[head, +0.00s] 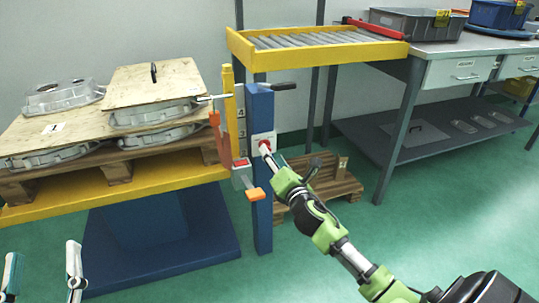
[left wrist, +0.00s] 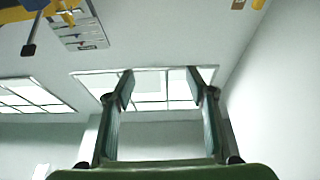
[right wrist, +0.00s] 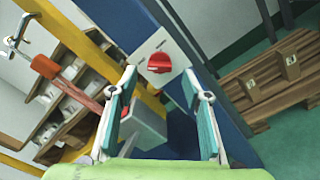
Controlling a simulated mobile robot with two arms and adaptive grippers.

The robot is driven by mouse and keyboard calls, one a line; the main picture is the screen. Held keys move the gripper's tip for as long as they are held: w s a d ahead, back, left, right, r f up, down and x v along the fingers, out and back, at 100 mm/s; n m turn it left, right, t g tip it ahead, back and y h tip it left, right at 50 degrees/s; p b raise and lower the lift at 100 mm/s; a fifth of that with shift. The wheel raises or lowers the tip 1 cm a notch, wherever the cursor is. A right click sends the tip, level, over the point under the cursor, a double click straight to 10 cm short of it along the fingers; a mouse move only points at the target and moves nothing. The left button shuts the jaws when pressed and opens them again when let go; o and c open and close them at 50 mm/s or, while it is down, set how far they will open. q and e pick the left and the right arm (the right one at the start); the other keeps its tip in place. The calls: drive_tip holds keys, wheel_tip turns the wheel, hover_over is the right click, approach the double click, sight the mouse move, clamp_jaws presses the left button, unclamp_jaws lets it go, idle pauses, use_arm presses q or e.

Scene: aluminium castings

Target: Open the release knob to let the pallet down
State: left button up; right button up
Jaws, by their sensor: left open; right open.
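A red knob (head: 264,145) sits on a white plate on the blue post beside the lift. In the right wrist view the red knob (right wrist: 159,63) lies just beyond and between my fingertips. My right gripper (right wrist: 159,88) is open and empty, facing it; I see no contact. In the head view my right gripper (head: 268,156) partly covers the plate. The wooden pallet (head: 118,172) lies on the yellow lift platform (head: 160,182), bearing aluminium castings and a board. My left gripper (head: 42,272) is open and empty at the lower left; its wrist view shows mostly ceiling.
An orange-tipped lever (head: 253,194) sticks out below the knob, and a red-orange handle (head: 215,124) hangs to its left. A black-handled lever (head: 284,86) juts out above. A yellow roller conveyor (head: 318,44) and workbench (head: 440,48) stand behind. Green floor is clear at right.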

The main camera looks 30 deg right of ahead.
use_arm(q)
drive_tip(key=r, duration=0.1)
drive_tip(key=s+r+t, duration=0.2)
drive_tip(key=r, duration=0.1)
drive_tip(key=shift+h+b, duration=0.3)
use_arm(e)
drive_tip(key=x, duration=0.3)
drive_tip(key=shift+w, duration=0.25)
drive_tip(key=shift+c, duration=0.3)
drive_tip(key=c, duration=1)
use_arm(q)
drive_tip(key=shift+f, duration=0.1)
